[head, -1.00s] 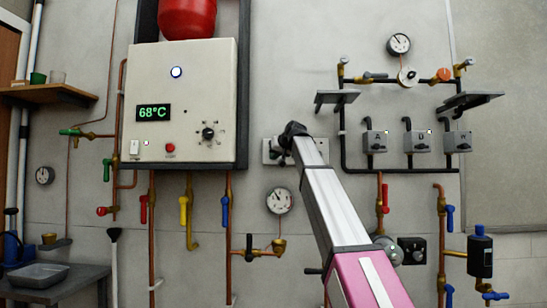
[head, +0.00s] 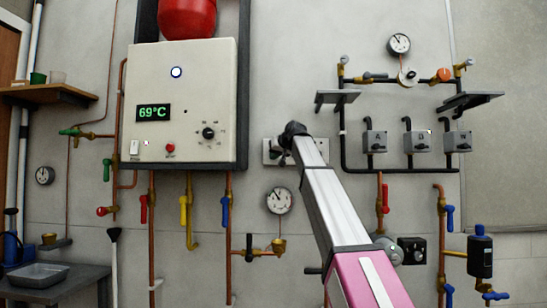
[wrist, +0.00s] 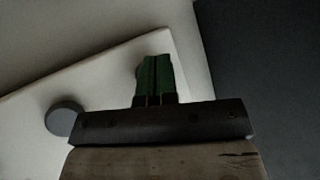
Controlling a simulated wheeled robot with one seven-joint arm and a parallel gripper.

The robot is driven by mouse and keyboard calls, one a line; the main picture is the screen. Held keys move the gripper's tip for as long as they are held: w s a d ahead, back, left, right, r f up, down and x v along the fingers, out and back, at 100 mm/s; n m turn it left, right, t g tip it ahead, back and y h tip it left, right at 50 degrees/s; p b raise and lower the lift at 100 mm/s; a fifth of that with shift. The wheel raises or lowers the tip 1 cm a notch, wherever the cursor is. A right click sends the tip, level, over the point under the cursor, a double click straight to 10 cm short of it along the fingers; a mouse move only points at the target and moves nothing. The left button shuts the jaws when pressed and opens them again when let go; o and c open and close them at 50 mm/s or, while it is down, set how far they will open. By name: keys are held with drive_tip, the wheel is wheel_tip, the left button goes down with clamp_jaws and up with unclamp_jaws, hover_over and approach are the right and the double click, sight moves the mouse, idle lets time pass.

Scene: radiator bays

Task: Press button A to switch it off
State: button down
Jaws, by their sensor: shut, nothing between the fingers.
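Button box A (head: 376,141) is a grey box with a letter A on the right of the wall, under a dark pipe; no lit lamp shows on it. Box B (head: 423,141) beside it has a small lit yellowish lamp. My gripper (wrist: 155,72) shows in the wrist view with its green fingers shut and empty. The fingers lie over a pale surface, with a rounded edge of something partly hidden behind them; I cannot tell whether they touch. A dark round knob (wrist: 63,118) is to their left. My gripper is hidden in the head view.
A third grey box (head: 458,141) is right of box B. Dark shelves (head: 338,97) jut out above the boxes. The pale boiler (head: 190,100) reads 69°C. Pipes and valves line the lower wall.

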drive_tip(key=shift+s, duration=0.1)
drive_tip(key=s, duration=0.6)
drive_tip(key=shift+a, duration=0.15)
idle(0.3)
